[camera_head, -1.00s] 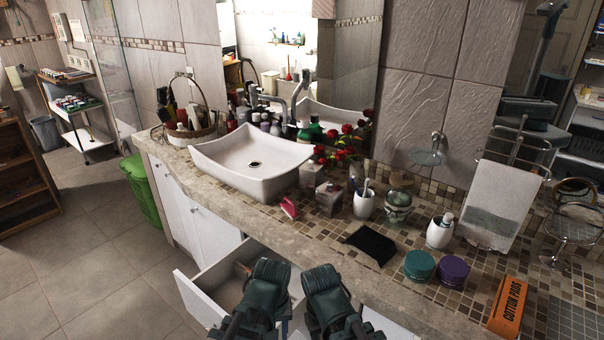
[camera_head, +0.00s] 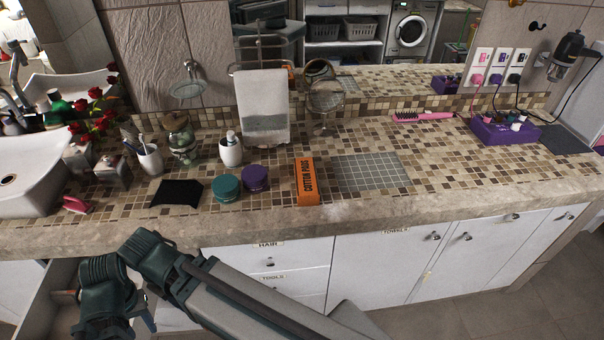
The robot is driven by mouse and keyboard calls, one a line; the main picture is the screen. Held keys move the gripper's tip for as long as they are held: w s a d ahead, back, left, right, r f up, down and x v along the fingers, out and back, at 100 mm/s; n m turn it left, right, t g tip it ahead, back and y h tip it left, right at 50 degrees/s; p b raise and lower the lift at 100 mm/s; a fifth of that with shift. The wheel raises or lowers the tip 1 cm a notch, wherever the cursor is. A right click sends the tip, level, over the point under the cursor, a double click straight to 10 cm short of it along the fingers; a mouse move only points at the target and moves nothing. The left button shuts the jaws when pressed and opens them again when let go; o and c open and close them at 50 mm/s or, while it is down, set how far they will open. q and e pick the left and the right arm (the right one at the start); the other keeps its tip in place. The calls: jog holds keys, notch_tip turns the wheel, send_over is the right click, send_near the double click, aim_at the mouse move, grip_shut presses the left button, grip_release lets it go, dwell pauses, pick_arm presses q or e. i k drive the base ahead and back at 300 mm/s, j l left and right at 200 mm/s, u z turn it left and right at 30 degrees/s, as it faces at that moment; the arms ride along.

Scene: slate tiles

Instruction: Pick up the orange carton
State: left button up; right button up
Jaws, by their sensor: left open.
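The orange carton (camera_head: 307,183), lettered "COTTON PADS", lies on the mosaic countertop near its front edge, in the middle of the view. Nothing covers it. My dark green arm parts are at the lower left, in front of the counter and over the open drawer. My left gripper (camera_head: 146,312) is down there, partly hidden by arm links, open and well apart from the carton to its lower left. My right gripper cannot be made out.
Purple (camera_head: 255,179) and teal (camera_head: 226,188) round tubs stand just left of the carton, with a black pouch (camera_head: 177,193) beyond. A grey grid mat (camera_head: 370,173) lies right of it. A towel stand (camera_head: 262,105) and round mirror (camera_head: 325,98) stand behind. An open drawer (camera_head: 45,310) juts out lower left.

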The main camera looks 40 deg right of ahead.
aim_at(308, 193)
jog(key=z, duration=1.55)
